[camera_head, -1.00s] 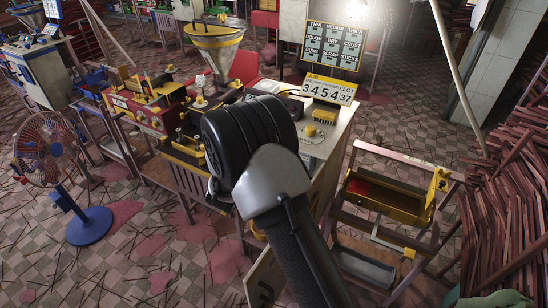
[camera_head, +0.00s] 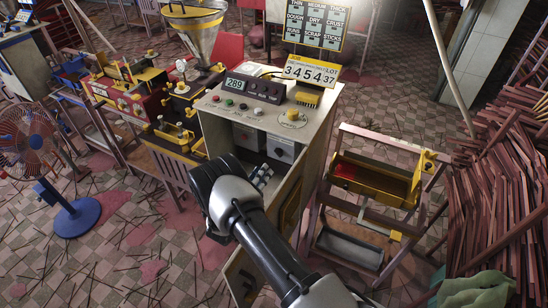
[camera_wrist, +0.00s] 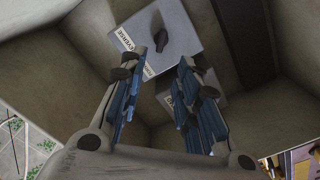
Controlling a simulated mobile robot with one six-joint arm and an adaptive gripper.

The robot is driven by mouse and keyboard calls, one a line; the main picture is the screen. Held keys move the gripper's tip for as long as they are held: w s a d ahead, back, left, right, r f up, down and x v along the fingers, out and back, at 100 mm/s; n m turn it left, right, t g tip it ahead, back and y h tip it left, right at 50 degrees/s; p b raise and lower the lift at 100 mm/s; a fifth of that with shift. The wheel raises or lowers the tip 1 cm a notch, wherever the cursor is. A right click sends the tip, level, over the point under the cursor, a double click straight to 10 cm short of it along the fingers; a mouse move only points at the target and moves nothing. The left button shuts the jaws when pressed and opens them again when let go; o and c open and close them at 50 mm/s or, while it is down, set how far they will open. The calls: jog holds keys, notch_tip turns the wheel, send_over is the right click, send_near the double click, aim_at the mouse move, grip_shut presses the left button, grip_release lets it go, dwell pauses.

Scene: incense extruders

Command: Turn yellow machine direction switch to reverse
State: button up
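The yellow-trimmed machine's pale cabinet (camera_head: 316,140) stands at the centre of the head view, its front compartment open. Two grey switch boxes sit inside, a left box (camera_head: 245,137) and a right box (camera_head: 280,149). In the wrist view a grey box (camera_wrist: 188,28) carries a dark knob (camera_wrist: 160,40) and white labels; one seems to read REVERSE. The knob's setting is unclear. A second box (camera_wrist: 206,80) is partly hidden behind a finger. My gripper (camera_wrist: 162,58) is open and empty, its fingertips apart from the knob. It also shows in the head view (camera_head: 262,177), below the boxes.
The compartment walls (camera_wrist: 60,70) close in around my fingers. A wooden stand with a yellow tray (camera_head: 375,180) is at right, beside stacked incense sticks (camera_head: 500,190). A fan (camera_head: 30,140) stands at left. Buttons and a display (camera_head: 235,84) are on the cabinet top.

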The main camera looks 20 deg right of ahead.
aim_at(276, 153)
jog(key=b+x, duration=0.2)
jog(key=x, duration=0.8)
jog(key=shift+w+d, duration=0.25)
jog(key=shift+w, duration=0.05)
jog(key=shift+c, duration=0.5)
grip_shut()
